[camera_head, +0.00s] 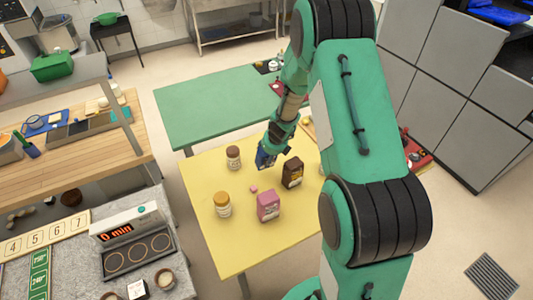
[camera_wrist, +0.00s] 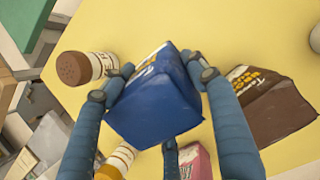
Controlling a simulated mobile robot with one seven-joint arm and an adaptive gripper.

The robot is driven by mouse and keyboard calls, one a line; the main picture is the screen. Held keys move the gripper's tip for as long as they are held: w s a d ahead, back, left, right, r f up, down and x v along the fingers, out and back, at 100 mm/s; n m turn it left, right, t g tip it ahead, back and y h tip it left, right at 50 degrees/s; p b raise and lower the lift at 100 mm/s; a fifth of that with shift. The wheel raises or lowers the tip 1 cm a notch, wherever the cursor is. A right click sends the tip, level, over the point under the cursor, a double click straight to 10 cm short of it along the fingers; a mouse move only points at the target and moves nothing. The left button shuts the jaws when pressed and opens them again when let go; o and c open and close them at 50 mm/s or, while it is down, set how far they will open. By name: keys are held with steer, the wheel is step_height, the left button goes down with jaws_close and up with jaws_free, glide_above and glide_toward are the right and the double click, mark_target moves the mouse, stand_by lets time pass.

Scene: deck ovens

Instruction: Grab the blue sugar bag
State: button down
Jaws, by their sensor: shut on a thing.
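The blue sugar bag (camera_wrist: 155,105) is between the fingers of my gripper (camera_wrist: 158,85) in the wrist view. The fingers press on its left and right sides, and a third finger shows below it. In the head view my gripper (camera_head: 268,155) is over the far part of the yellow table, with a bit of blue at its tip. I cannot tell from these views whether the bag touches the table.
On the yellow table (camera_head: 240,250) stand a brown bag (camera_head: 292,174), a pink bag (camera_head: 268,206), a brown-lidded jar (camera_head: 233,158) and a yellow-lidded jar (camera_head: 222,205). A small pink object (camera_head: 253,189) lies between them. A green table (camera_head: 215,105) is behind, mostly clear.

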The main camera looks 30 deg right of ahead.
steer(key=shift+s+a+r, duration=0.15)
steer(key=shift+s, duration=0.45)
steer(key=shift+r, duration=0.15)
stand_by(0.5)
